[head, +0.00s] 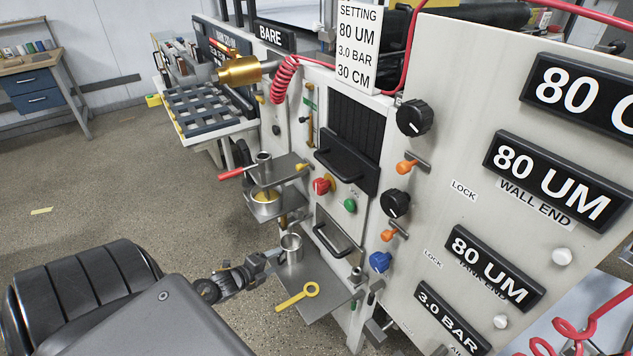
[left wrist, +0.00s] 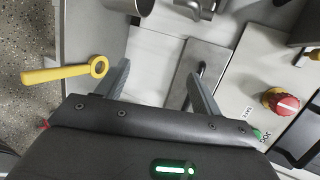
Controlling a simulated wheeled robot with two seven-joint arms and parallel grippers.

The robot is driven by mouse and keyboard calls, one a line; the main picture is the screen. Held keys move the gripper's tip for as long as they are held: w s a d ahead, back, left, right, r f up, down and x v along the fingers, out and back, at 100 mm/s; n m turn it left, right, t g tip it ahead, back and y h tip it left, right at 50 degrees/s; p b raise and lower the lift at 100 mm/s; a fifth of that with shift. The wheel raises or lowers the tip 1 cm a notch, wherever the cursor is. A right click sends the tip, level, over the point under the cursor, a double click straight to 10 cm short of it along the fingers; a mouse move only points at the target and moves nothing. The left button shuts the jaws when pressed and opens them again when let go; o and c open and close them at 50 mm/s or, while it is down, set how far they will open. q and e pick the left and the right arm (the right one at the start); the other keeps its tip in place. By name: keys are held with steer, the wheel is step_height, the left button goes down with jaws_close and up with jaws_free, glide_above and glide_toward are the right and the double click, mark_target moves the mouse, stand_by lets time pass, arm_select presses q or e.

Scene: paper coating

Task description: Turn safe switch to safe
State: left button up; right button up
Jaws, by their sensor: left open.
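A red knob on a yellow base (head: 321,185) sits on the machine's front panel, with a green button (head: 350,205) at its lower right. My left gripper (head: 258,266) is low, left of the panel beside a metal cup (head: 291,247). Its fingers (left wrist: 160,85) are open and empty, apart from the red knob. My right gripper is not in view.
A yellow ring-ended tool (head: 297,297) lies on a low metal shelf (head: 325,303). A dark door handle (head: 333,240), a blue knob (head: 380,262) and orange levers (head: 405,167) stick out of the panel. Open floor (head: 110,190) lies to the left.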

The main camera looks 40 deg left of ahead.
arm_select(q)
steer(key=w+r+m+t+h, duration=0.1)
steer(key=w+r+m, duration=0.2)
steer(key=r, duration=0.5)
steer(key=w+r+m+t+h, duration=0.2)
steer(key=r+m, duration=0.2)
steer(key=r, duration=0.4)
steer(key=m+h+p, duration=0.1)
steer(key=m+h, duration=0.1)
steer(key=m, duration=0.3)
glide_toward(316, 188)
steer(key=shift+t, duration=0.4)
steer(key=p+x, duration=0.1)
steer(key=x, duration=0.3)
steer(key=p+x, duration=0.2)
steer(key=x, duration=0.3)
steer(key=shift+w+f, duration=0.25)
steer(key=shift+w, duration=0.05)
steer(key=shift+w+d, duration=0.2)
steer(key=shift+w, duration=0.2)
steer(key=c, duration=1)
